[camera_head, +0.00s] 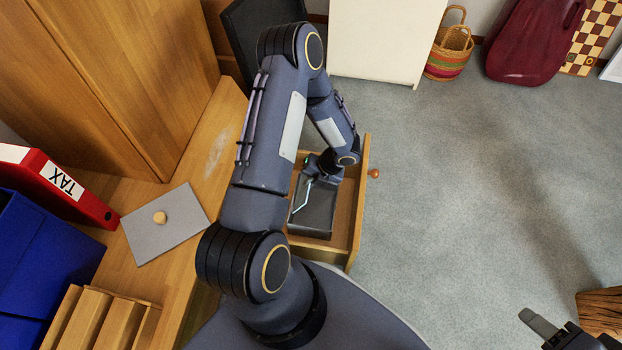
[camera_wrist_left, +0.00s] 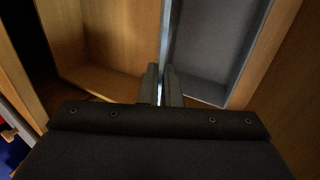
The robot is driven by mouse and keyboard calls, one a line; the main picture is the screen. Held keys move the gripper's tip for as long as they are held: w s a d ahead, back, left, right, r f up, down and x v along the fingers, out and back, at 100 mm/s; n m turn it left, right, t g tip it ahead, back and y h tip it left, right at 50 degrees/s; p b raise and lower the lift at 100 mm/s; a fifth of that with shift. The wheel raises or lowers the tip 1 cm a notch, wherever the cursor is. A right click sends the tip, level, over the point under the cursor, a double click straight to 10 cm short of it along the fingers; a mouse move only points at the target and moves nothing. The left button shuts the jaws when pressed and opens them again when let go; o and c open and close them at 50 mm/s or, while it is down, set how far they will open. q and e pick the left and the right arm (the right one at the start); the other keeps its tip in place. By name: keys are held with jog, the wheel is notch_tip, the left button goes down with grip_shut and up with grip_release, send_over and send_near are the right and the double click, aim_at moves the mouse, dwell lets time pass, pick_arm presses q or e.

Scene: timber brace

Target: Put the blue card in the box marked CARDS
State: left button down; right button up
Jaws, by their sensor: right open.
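My left arm reaches over into an open wooden drawer (camera_head: 357,200). My left gripper (camera_head: 310,180) is low in it, at a dark grey open box (camera_head: 314,219). In the left wrist view, the two fingers (camera_wrist_left: 163,88) are close together, with the thin pale wall of the grey box (camera_wrist_left: 207,65) between them. My right gripper (camera_head: 548,330) is partly in view at the lower right, open and well away from the drawer. I see no blue card and no CARDS label; my left arm hides part of the drawer.
A grey plate with a round wooden knob (camera_head: 175,235) lies on the desk. A red TAX binder (camera_head: 56,187) and a blue bin (camera_head: 45,255) stand at the left. A wooden cabinet (camera_head: 130,80) rises behind them. The grey floor right of the drawer is clear.

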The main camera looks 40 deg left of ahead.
pick_arm(q)
notch_tip(320, 180, down, 10)
jog(key=b, duration=0.7)
jog(key=shift+f, duration=0.15)
dwell(0.4)
jog(key=c, duration=1.6)
grip_release()
jog(key=shift+o, duration=0.6)
jog(key=o, duration=0.4)
